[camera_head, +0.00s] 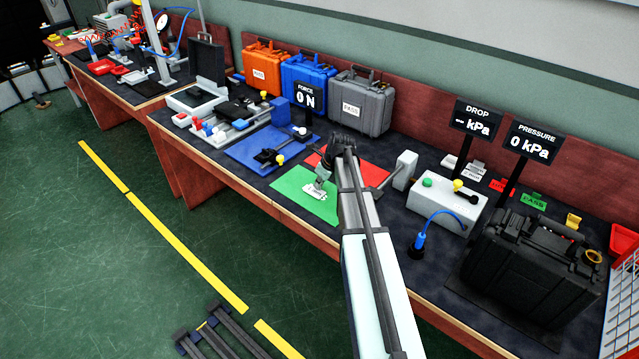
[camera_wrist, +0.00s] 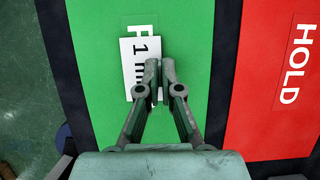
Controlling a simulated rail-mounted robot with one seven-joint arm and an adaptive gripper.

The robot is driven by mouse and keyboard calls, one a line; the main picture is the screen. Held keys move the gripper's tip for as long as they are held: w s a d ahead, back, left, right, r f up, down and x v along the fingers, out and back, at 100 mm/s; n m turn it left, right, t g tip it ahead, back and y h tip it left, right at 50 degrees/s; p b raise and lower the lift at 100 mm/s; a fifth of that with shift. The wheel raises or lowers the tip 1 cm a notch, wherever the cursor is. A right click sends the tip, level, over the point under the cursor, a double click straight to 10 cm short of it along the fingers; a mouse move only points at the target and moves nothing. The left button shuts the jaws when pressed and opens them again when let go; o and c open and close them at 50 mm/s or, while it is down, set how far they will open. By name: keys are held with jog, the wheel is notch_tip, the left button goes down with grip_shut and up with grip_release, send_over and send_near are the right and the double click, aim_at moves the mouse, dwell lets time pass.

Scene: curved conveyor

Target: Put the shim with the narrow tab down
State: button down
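The shim (camera_wrist: 137,62) is a white plate with black print reading "1 m" and more, partly covered by my fingers. In the head view the shim (camera_head: 314,192) is at the green mat (camera_head: 291,183). My gripper (camera_wrist: 161,72) has its fingers almost together at the shim's right edge, shut on a thin part of it. That part, seemingly the tab, is hidden between the fingertips. In the head view my gripper (camera_head: 322,180) points down over the mat. I cannot tell whether the shim touches the mat. It partly covers the mat's printed label (camera_wrist: 139,24).
A red mat (camera_wrist: 275,120) marked HOLD lies right of the green one. A blue mat (camera_head: 250,149) with a clamp-like tool lies to the left. Orange, blue and grey cases (camera_head: 358,104) stand behind. A white box (camera_head: 447,203) stands to the right.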

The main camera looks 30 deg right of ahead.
jog(key=c, duration=1.3)
grip_release()
jog(key=shift+f, duration=0.1)
jog(key=shift+b+v, duration=0.9)
jog(key=shift+v, duration=5.25)
jog(key=shift+w, duration=0.1)
